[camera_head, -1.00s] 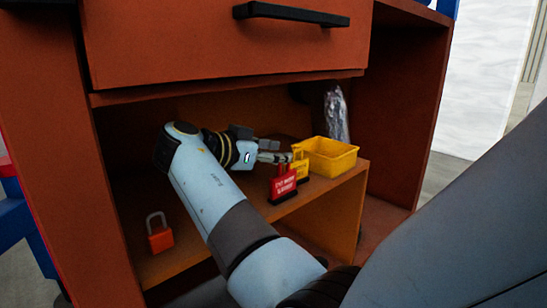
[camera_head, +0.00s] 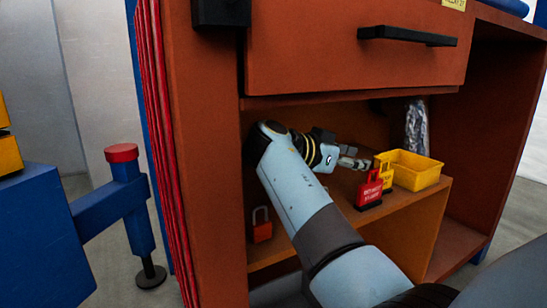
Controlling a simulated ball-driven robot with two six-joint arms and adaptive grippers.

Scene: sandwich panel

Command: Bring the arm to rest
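My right gripper (camera_head: 362,160) is inside the open compartment of the orange-brown cabinet (camera_head: 215,150), above its shelf. Its dark grey fingers point right, towards a yellow tag padlock (camera_head: 385,168) and a red tag padlock (camera_head: 370,188). I see nothing clearly held in it, but the fingers are too small to tell open from shut. My light-blue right arm (camera_head: 300,190) reaches in from the lower right. My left gripper is out of view.
A yellow bin (camera_head: 415,170) stands on the shelf to the right of the tags. An orange padlock (camera_head: 261,225) is at lower left. A drawer (camera_head: 350,50) with a black handle is above. Blue framework (camera_head: 110,210) stands left of the cabinet.

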